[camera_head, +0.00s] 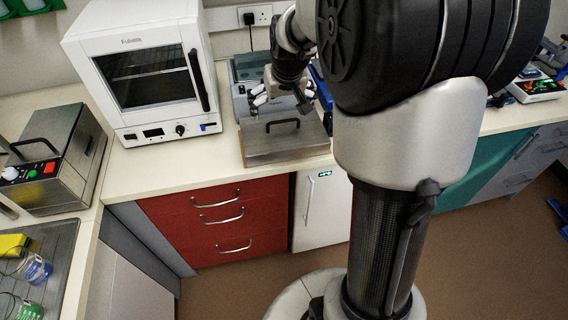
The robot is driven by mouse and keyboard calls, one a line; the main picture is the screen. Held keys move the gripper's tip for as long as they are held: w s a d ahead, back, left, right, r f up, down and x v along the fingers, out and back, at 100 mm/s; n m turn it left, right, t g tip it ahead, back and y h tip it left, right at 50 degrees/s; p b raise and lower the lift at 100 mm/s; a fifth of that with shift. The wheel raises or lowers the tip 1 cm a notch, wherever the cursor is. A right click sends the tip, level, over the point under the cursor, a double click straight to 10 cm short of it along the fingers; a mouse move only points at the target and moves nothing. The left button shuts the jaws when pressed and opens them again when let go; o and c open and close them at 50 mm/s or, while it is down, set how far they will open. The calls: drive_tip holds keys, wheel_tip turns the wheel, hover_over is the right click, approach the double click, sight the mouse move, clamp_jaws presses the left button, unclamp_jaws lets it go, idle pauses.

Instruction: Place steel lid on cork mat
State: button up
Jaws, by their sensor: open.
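The steel lid (270,145), a flat grey rectangular plate with a dark bar handle (283,123), lies on the counter to the right of the white oven. A thin brown edge shows at its left side, which looks like the cork mat (241,148); the lid covers most of it. My gripper (281,104) is open and empty, just above and behind the handle in the picture. It looks apart from the handle, but the exact gap is hard to tell.
A white oven (150,70) stands left of the lid. A grey-blue bath-like device (250,72) is close behind my gripper. A steel box with buttons (60,160) stands at far left. My arm hides the counter to the right. Some bare counter (200,175) shows in front.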

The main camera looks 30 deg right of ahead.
drive_tip(key=s+a+r+n, duration=0.1)
drive_tip(key=s+a+r, duration=0.3)
drive_tip(key=s+a, duration=0.15)
drive_tip(key=s+a+r, duration=0.3)
drive_tip(key=s+a, duration=0.1)
drive_tip(key=s, duration=0.3)
drive_tip(key=s+a+n, duration=0.1)
drive_tip(key=s+a, duration=0.1)
drive_tip(key=s, duration=0.6)
drive_tip(key=s+a+y, duration=0.1)
drive_tip(key=s+a, duration=0.2)
drive_tip(key=s, duration=0.5)
drive_tip(key=shift+s+a+f+n, duration=0.15)
drive_tip(key=shift+f+n, duration=0.25)
